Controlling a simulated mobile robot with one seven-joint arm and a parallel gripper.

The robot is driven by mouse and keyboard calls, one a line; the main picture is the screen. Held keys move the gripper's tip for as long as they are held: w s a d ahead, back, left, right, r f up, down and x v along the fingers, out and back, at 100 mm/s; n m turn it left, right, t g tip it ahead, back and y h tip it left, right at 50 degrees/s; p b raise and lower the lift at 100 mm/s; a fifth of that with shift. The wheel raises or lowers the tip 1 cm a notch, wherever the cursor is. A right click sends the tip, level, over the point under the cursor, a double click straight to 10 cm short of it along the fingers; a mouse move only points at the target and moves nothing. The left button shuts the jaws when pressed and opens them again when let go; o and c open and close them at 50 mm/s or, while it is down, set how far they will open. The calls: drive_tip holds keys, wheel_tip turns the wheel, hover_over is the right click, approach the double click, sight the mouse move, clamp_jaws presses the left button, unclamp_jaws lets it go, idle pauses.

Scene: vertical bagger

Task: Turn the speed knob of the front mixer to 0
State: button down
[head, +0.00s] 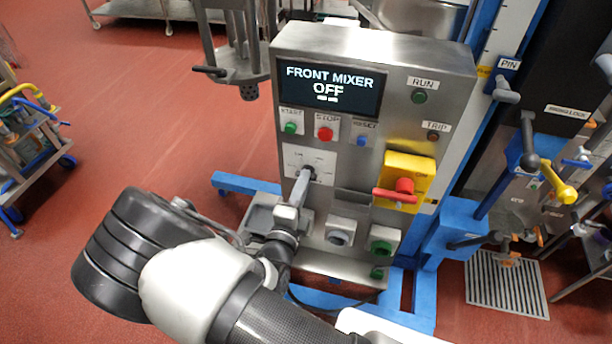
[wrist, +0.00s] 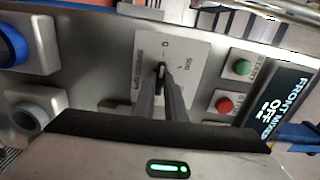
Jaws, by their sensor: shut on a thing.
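The front mixer's panel (head: 350,46) is a grey steel box with a display (head: 328,90) reading "FRONT MIXER OFF". The small dark speed knob (head: 309,171) sits on a pale dial plate (head: 320,157) at the left of the panel. My gripper (head: 302,182) reaches it from below and is shut on it. In the wrist view, my gripper's fingertips (wrist: 162,76) close around the dark knob (wrist: 161,68). The plate (wrist: 185,50) shows a "0" and a "500" mark. The fingers hide most of the knob, so its exact pointing is unclear.
Green start (head: 290,128), red stop (head: 325,134) and blue reset (head: 361,141) buttons sit just above the dial. A red switch on a yellow plate (head: 421,166) is to the right. A cart (head: 40,150) stands far left.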

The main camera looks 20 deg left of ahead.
drive_tip(key=c, duration=1.6)
unclamp_jaws()
drive_tip(key=shift+c, duration=0.2)
drive_tip(key=shift+s, duration=0.1)
drive_tip(key=s, duration=0.4)
drive_tip(key=shift+s+d, duration=0.25)
drive_tip(key=shift+s, duration=0.15)
